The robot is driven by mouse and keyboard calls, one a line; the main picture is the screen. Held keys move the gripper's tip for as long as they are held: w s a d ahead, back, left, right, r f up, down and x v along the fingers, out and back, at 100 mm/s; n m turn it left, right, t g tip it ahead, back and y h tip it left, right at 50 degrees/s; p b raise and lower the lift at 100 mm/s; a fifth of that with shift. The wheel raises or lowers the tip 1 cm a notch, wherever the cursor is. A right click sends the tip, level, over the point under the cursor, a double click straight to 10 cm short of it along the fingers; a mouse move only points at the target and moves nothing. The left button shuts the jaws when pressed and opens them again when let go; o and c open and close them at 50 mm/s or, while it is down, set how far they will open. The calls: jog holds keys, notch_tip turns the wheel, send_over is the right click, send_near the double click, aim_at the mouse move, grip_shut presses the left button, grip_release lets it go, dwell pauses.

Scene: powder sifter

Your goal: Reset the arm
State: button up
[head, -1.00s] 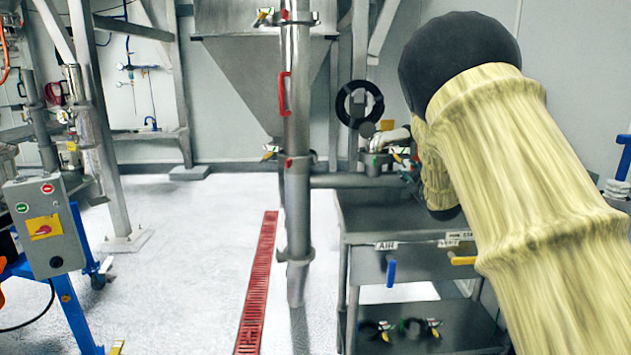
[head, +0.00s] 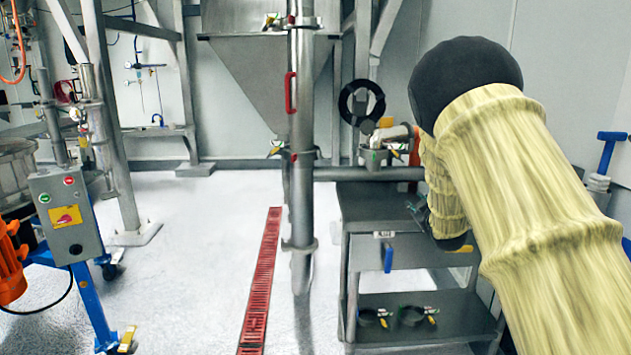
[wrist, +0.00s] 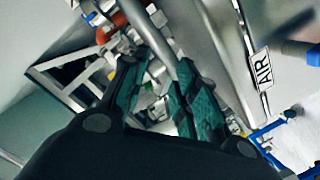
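My arm, in a pale yellow sleeve with a black elbow (head: 467,75), fills the right of the head view and bends down in front of the steel cart. My gripper (head: 418,208) shows only as small dark fingers at the sleeve's left edge, over the cart top. In the wrist view my gripper (wrist: 160,88) has its teal-padded fingers apart, with a gap between them. Nothing is clearly held. A steel bar or pipe (wrist: 155,40) shows beyond the fingertips; I cannot tell whether they touch anything.
The steel cart (head: 345,235) carries a blue handle (head: 388,258) and, on its lower shelf, clamp rings (head: 412,315). A vertical steel pipe (head: 301,200) stands left of it. A control box (head: 66,212) on a blue frame stands at left. Floor around the red drain (head: 262,280) is clear.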

jog(key=s+a+f+m+g+p, duration=0.1)
jog(key=s+f+m+g+p, duration=0.2)
jog(key=s+f, duration=1.2)
jog(key=s+f+m+g+p, duration=0.25)
jog(key=s+f+g, duration=0.25)
jog(key=s+f, duration=1.05)
jog(key=s+a+f+m+g+p, duration=0.1)
jog(key=s+a+f+g, duration=0.1)
jog(key=s, duration=1)
jog(key=s+a+f+g+p, duration=0.2)
jog(key=s+a+f+g, duration=0.1)
jog(key=s, duration=1)
jog(key=s+a+f+m+g+p, duration=0.1)
jog(key=s+a+f+g+p, duration=0.1)
jog(key=s, duration=1.1)
jog(key=shift+a+f+m+g, duration=0.35)
jog(key=shift+f+g, duration=0.45)
jog(key=shift+f, duration=0.05)
